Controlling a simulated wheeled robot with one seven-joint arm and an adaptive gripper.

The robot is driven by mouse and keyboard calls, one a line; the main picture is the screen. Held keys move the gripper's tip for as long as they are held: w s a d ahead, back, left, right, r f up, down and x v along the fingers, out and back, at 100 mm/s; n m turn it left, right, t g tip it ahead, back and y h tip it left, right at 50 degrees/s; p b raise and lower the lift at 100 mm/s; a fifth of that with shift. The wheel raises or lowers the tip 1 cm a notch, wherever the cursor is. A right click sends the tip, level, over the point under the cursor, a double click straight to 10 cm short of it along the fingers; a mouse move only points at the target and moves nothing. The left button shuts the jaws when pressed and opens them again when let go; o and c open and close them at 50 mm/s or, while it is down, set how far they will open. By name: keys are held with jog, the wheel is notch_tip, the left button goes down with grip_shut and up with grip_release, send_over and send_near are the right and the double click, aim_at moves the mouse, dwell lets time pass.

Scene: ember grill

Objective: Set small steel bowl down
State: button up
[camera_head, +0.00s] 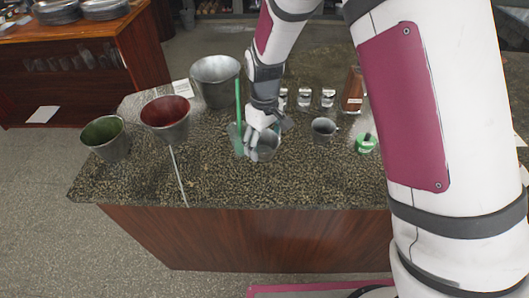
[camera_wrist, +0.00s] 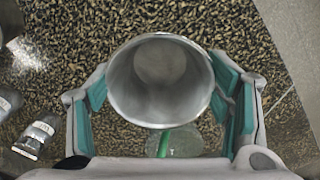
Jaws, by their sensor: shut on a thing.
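The small steel bowl (camera_head: 267,147) is a plain grey cup-like vessel over the speckled counter, near its front middle. In the wrist view the bowl (camera_wrist: 160,112) sits between the teal-padded fingers, with its empty inside facing the camera. My gripper (camera_head: 263,134) is shut on it, with one finger on each side of its wall. The bowl is low and looks upright; I cannot tell whether its base touches the counter. Part of the bowl is hidden behind my gripper in the head view.
A clear vessel with a green stick (camera_head: 239,100) stands close left of the bowl. Red-lined (camera_head: 168,132), green-lined (camera_head: 116,149) and large steel (camera_head: 217,97) buckets stand farther left. A small metal cup (camera_head: 323,130) and green item (camera_head: 366,144) stand right.

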aim_at(263, 147)
jog(key=shift+f+p, duration=0.35)
jog(key=shift+f, duration=2)
jog(key=o, duration=1.2)
jog(key=shift+f, duration=0.15)
jog(key=shift+c, duration=0.2)
